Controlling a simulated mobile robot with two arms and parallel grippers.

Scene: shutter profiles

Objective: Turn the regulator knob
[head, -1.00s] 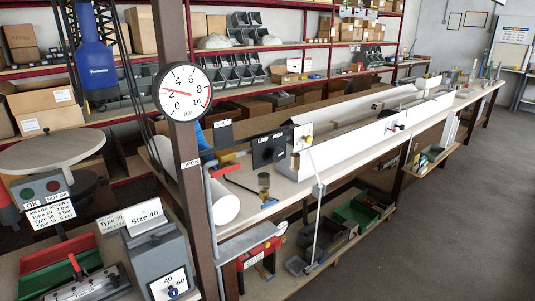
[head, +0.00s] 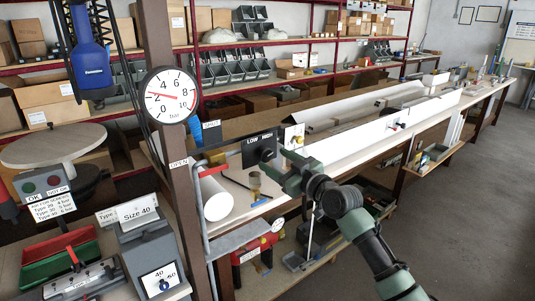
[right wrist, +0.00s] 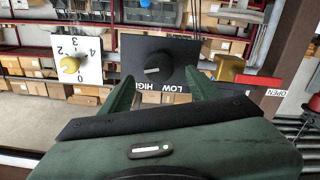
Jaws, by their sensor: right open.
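A black box (head: 254,159) marked LOW and HIGH carries a dark knob (right wrist: 152,71), seen upside down in the right wrist view. I cannot tell which of these is called the regulator knob. My right gripper (right wrist: 159,77) is open and empty. It points at the black box, with the dark knob seen between its fingers and apparently still apart from them. In the head view my right gripper (head: 283,172) hides part of the box. My left gripper is not in view.
A round bar gauge (head: 171,95) hangs on a brown post (head: 178,210) left of the box. A red handle (right wrist: 259,81) and a yellow part (right wrist: 229,67) lie close beside the box. A long bench with white profiles (head: 352,140) runs back right.

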